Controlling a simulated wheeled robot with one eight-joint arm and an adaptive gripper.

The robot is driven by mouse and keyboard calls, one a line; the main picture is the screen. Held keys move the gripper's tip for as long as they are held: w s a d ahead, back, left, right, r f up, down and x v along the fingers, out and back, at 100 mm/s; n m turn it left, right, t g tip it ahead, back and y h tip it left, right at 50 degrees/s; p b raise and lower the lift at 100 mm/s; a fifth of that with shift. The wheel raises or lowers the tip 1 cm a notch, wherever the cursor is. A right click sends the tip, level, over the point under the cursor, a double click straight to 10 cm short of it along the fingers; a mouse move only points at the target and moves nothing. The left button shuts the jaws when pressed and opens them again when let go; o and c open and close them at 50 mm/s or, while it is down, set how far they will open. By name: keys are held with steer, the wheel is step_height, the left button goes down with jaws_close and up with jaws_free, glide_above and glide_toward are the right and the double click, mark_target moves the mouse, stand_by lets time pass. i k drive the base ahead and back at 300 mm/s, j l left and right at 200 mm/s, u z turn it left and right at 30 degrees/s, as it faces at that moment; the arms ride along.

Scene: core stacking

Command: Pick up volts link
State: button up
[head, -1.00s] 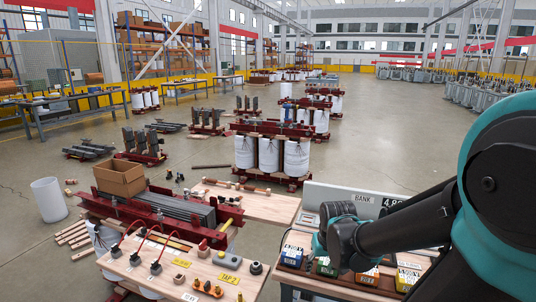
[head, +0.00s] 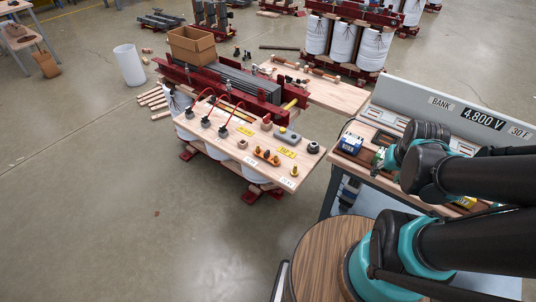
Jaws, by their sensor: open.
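No volts link can be picked out for certain. The likeliest candidates are small coloured blocks in a wooden holder on the bench at right. My gripper (head: 384,159), open, is just right of the blue block, above or beside the holder. Its fingertips are too small and covered to make out. I cannot tell whether it touches anything.
A grey panel reading "BANK 4,800 V" (head: 470,119) stands behind the holder. At left, a wooden board (head: 222,143) carries red leads, terminals and yellow tags. A cardboard box (head: 192,45) and white bin (head: 129,65) stand beyond. Floor at lower left is clear.

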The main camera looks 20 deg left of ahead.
mark_target(266, 155)
steer(key=l+u, duration=0.15)
steer(key=u, duration=1)
